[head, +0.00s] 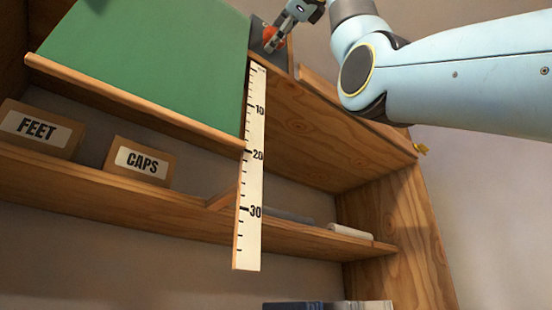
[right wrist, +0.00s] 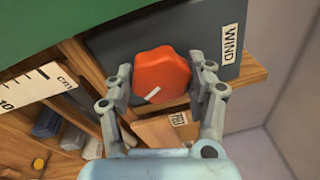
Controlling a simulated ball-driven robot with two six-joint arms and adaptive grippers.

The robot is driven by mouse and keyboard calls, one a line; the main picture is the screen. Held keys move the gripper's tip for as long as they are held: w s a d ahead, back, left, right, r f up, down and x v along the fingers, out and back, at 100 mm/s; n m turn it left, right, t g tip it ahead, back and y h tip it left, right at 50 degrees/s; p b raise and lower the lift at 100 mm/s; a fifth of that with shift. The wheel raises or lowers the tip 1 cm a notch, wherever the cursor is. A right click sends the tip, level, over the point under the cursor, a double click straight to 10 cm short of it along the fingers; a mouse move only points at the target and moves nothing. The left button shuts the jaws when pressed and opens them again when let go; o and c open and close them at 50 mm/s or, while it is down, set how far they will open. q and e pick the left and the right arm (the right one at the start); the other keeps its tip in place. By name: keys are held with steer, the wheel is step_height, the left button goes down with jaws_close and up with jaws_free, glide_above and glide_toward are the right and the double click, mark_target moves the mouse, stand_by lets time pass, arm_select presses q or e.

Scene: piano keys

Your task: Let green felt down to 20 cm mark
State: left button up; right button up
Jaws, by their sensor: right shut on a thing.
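The green felt (head: 150,55) hangs as a sheet with a wooden bar (head: 130,100) along its lower edge. The bar slopes down to the right in the head view, and its right end sits beside the ruler (head: 249,190) at about the 20 mark. The red knob (right wrist: 163,74) has a white stripe and sits on a dark plate labelled WIND. My right gripper (right wrist: 162,70) is shut on the red knob, one finger on each side. In the head view the knob (head: 272,35) is partly hidden by the gripper. My left gripper is not in view.
A small labelled wooden piece (right wrist: 170,126) lies below the knob's plate.

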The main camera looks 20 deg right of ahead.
steer(key=shift+w+f, duration=0.1)
steer(key=shift+f, duration=0.05)
steer(key=o, duration=1.2)
steer(key=v, duration=1.2)
steer(key=shift+d, duration=0.1)
